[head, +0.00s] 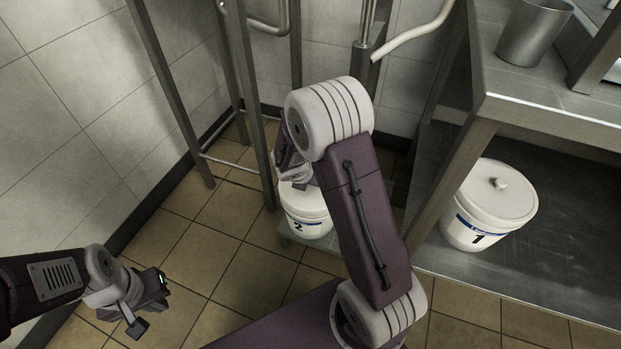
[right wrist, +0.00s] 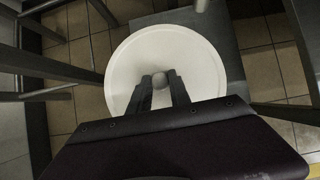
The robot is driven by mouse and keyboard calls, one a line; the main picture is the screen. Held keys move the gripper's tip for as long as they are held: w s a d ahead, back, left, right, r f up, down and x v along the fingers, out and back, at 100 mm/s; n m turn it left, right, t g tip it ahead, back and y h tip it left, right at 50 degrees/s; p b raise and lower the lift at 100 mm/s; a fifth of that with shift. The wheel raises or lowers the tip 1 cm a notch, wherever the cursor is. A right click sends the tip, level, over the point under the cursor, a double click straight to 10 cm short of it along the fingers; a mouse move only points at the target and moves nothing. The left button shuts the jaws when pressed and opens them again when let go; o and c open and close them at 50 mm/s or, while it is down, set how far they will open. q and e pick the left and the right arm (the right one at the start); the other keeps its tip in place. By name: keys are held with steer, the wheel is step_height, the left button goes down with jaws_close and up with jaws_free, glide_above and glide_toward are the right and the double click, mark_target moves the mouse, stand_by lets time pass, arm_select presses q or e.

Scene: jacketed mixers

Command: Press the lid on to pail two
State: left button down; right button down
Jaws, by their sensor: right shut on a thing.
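Pail two (head: 305,215) is a white pail with a blue band and a "2", standing low on a grey surface near the back wall, partly hidden behind my right arm. Its white round lid (right wrist: 195,55) fills the middle of the right wrist view, with a small round knob at its centre. My right gripper (right wrist: 160,84) is shut on the lid's knob. The lid lies over the pail's mouth; I cannot tell whether it is pressed fully down. My left gripper (head: 150,304) is open and empty, low at the left.
Pail one (head: 478,225), lidded, stands on the lower shelf of the steel table (head: 540,112) at right. A metal pot (head: 533,32) is on top. Steel frame legs (head: 246,100) rise beside pail two. The tiled floor (head: 215,270) at left is clear.

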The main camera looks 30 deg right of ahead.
steer(key=shift+f, duration=0.15)
stand_by(0.4)
steer(key=c, duration=0.6)
jaws_free()
steer(key=shift+c, duration=0.2)
step_height(320, 180, up, 7)
steer(key=p, duration=0.6)
steer(key=shift+p, duration=0.35)
jaws_close()
stand_by(0.8)
